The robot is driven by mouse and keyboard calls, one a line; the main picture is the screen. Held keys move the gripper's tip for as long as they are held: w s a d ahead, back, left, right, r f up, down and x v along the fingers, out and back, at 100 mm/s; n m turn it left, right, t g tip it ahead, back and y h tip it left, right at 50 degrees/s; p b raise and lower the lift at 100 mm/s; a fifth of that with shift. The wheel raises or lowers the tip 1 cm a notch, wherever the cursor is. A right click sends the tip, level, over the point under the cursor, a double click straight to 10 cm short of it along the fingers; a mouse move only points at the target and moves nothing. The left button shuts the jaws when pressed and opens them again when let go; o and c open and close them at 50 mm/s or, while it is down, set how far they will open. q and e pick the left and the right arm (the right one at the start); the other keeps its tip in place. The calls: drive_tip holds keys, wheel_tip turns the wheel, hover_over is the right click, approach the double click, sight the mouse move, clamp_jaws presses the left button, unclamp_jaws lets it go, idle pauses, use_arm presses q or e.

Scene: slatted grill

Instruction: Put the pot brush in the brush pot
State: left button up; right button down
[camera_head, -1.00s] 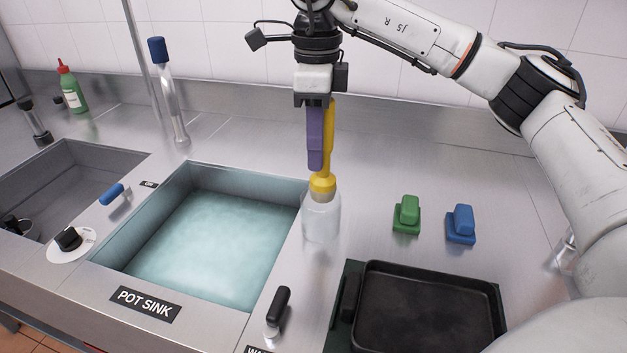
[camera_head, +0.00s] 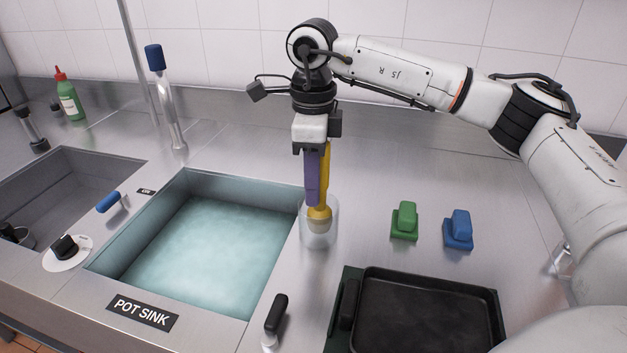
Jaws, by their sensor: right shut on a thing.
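The pot brush (camera_head: 324,190) has a yellow handle and a yellow head with pale bristles. It is upright, and its head is inside the clear brush pot (camera_head: 332,236), below the rim. The pot stands on the steel counter just right of the pot sink. My right gripper (camera_head: 318,178), with purple fingers, points down and is shut on the brush handle. Its fingertips are near the pot's rim; whether they touch it I cannot tell. My left gripper is not in view.
The water-filled pot sink (camera_head: 212,240) lies left of the pot. A black tray (camera_head: 425,310) sits in front right. Green (camera_head: 405,220) and blue (camera_head: 459,230) handled blocks stand to the right. A black-handled lever (camera_head: 276,314) is in front. The counter behind the pot is clear.

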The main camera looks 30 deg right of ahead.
drive_tip(key=shift+f, duration=0.2)
drive_tip(key=c, duration=1.5)
unclamp_jaws()
drive_tip(key=shift+o, duration=0.2)
wheel_tip(320, 180, up, 13)
drive_tip(key=shift+r+p, duration=0.15)
drive_tip(key=shift+p, duration=0.3)
